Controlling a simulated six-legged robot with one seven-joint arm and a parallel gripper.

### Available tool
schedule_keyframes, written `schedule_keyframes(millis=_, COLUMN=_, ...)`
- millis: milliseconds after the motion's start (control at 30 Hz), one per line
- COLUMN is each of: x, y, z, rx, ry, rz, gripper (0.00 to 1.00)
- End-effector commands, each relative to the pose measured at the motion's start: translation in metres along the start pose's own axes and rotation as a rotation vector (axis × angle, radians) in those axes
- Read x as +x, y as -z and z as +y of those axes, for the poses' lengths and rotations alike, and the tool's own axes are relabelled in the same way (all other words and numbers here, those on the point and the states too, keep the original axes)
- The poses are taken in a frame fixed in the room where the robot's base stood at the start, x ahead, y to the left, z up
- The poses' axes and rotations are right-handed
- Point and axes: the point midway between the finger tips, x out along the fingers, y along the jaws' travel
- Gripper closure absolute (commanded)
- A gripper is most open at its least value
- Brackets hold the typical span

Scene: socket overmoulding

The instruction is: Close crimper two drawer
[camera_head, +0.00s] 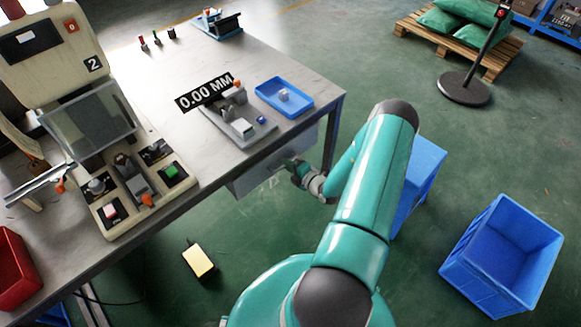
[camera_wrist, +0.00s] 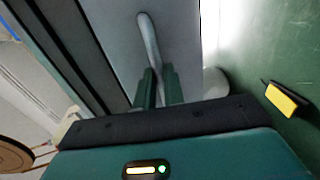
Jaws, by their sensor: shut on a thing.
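The crimper marked "2" (camera_head: 75,95) stands at the left of the table in the head view. A grey drawer (camera_head: 248,184) hangs under the table's front edge, right of that machine. My gripper (camera_head: 292,165) is at the right part of the drawer's front. In the wrist view, my gripper's two green fingers (camera_wrist: 158,82) are shut on the pale, bar-like drawer handle (camera_wrist: 148,42). The drawer front (camera_wrist: 185,40) shows behind the handle. How far the drawer stands out is hard to tell from these views.
The table top (camera_head: 185,65) holds a measuring device with a "0.00 MM" sign (camera_head: 205,92) and a blue tray (camera_head: 285,97). A yellow pedal (camera_head: 198,262) lies on the floor, also in the wrist view (camera_wrist: 282,102). Blue crates (camera_head: 500,262) stand at the right.

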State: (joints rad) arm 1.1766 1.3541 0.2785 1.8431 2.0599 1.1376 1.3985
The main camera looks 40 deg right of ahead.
Motion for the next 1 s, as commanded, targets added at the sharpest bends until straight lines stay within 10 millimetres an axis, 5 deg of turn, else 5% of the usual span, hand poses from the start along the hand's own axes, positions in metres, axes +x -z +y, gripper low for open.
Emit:
schedule_keyframes(millis=133, x=0.003, y=0.001, z=0.002, rx=-0.002, ry=-0.003, rz=0.002, gripper=0.68)
schedule_keyframes(millis=533, x=-0.007, y=-0.001, z=0.001, rx=-0.001, ry=-0.002, rz=0.000, gripper=0.68)
schedule_keyframes(millis=1000, x=-0.102, y=-0.001, z=0.001, rx=-0.001, ry=-0.001, rz=-0.002, gripper=0.68)
